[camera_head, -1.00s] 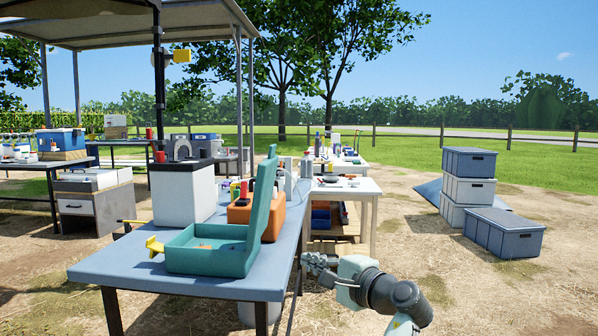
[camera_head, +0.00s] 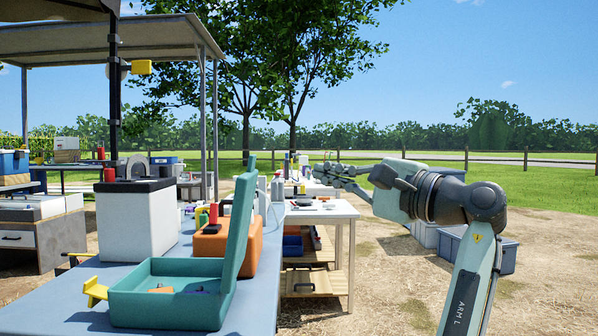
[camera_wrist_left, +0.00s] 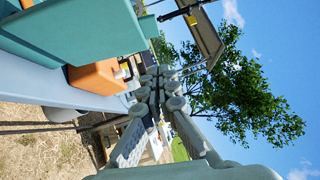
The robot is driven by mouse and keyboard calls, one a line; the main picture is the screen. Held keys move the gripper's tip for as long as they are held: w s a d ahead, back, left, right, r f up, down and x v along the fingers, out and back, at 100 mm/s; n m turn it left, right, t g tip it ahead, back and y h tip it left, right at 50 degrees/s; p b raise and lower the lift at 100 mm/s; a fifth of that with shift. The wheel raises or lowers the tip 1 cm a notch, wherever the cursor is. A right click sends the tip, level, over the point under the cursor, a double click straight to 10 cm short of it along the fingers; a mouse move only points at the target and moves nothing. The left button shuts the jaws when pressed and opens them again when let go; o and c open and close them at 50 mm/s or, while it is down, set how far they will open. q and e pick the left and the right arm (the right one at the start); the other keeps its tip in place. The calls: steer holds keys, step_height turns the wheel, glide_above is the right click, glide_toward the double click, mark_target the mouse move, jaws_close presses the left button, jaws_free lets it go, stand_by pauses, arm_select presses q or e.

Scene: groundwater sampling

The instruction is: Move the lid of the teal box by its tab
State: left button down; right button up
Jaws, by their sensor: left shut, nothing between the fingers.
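The teal box (camera_head: 165,309) sits open on the blue-grey table, with small items inside. Its lid (camera_head: 239,230) stands nearly upright along the box's right side. A small teal tab (camera_head: 251,163) tops the lid. The lid fills the upper left of the left wrist view (camera_wrist_left: 80,30). My left gripper (camera_head: 320,170) is right of the lid, at about its top height, apart from it. It is shut and empty; its fingers meet in the left wrist view (camera_wrist_left: 160,78). My right gripper is not in view.
An orange case (camera_head: 209,246) stands right behind the lid, and a white box with a dark top (camera_head: 135,222) is behind to the left. A yellow piece (camera_head: 95,292) sticks out left of the teal box. Open air lies between lid and gripper.

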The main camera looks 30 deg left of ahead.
arm_select(q)
steer(key=s+x, duration=0.2)
steer(key=x, duration=1)
steer(key=shift+s+a+b, duration=0.25)
steer(key=shift+s+b, duration=0.1)
steer(key=shift+b, duration=0.05)
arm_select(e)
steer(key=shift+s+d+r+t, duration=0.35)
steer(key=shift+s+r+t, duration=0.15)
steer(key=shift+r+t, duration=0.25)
arm_select(q)
steer(key=shift+a+r, duration=0.15)
steer(key=shift+r, duration=0.05)
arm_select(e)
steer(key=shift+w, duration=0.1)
